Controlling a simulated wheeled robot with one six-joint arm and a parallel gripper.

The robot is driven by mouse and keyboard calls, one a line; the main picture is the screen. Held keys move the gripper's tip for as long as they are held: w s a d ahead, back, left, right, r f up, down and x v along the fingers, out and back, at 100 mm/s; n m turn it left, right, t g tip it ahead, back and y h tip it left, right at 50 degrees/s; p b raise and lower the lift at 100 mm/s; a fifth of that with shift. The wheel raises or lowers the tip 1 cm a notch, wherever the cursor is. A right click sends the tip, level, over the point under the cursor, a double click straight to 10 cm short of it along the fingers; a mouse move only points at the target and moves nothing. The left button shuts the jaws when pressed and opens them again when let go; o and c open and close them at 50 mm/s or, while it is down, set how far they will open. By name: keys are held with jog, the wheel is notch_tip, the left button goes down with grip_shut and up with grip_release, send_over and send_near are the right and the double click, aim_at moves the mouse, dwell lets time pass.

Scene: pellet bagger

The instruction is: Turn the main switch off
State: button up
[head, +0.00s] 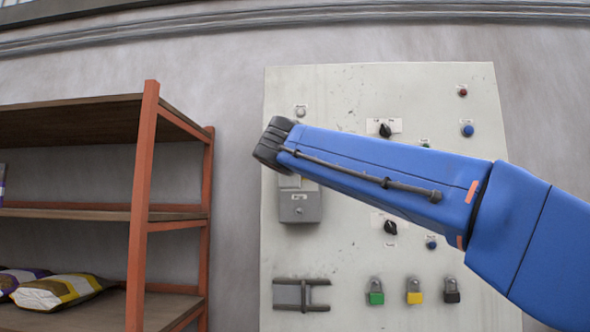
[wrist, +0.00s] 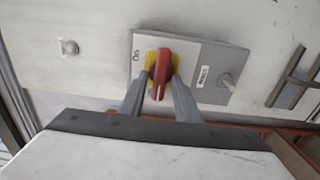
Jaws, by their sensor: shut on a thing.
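In the wrist view the main switch has a red handle (wrist: 160,72) on a yellow plate (wrist: 151,58), mounted on a grey box (wrist: 205,62). A label reading "On" sits beside it. My gripper (wrist: 160,84) has its two grey fingers on either side of the red handle, shut on it. In the head view my blue arm reaches across the panel and hides the red handle. The lower part of the grey switch box (head: 300,207) shows below my arm, with a small knob on it.
The panel (head: 340,100) also carries black rotary knobs (head: 390,228), a blue button (head: 467,130), a red button (head: 462,92), and three padlocks (head: 414,291) in a row. An orange-framed shelf (head: 143,190) with bags (head: 60,290) stands close at the left.

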jog(key=shift+f, duration=0.1)
dwell(0.4)
jog(key=o, duration=0.7)
jog(key=shift+s, duration=0.15)
jog(key=s, duration=1.7)
jog(key=shift+a, duration=0.35)
